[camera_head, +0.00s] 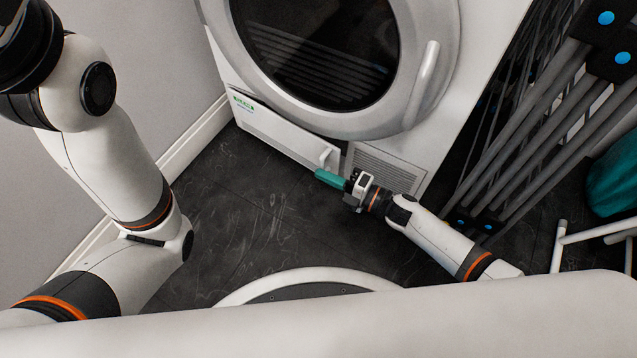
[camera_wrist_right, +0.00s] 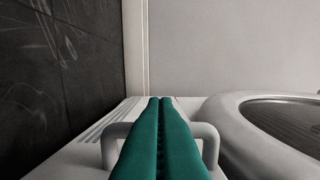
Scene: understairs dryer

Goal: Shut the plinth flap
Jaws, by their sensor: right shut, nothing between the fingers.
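The plinth flap (camera_head: 280,134) is the low white panel with a green label at the dryer's bottom left. A dark gap shows along its upper edge at the right end; I cannot tell how far it stands out. Its white loop handle (camera_head: 326,157) is at its right end, and the handle also shows in the right wrist view (camera_wrist_right: 207,132). My right gripper (camera_head: 320,175), with teal fingers, is shut and empty close to the handle. In the wrist view its fingers (camera_wrist_right: 160,102) cover the handle's middle; contact is unclear. My left gripper is out of view.
The dryer's round door (camera_head: 318,50) with its handle (camera_head: 424,80) is above the flap. A grille panel (camera_head: 388,170) is right of the flap. Grey folded racks (camera_head: 545,110) stand at the right. The dark floor (camera_head: 240,200) before the flap is clear.

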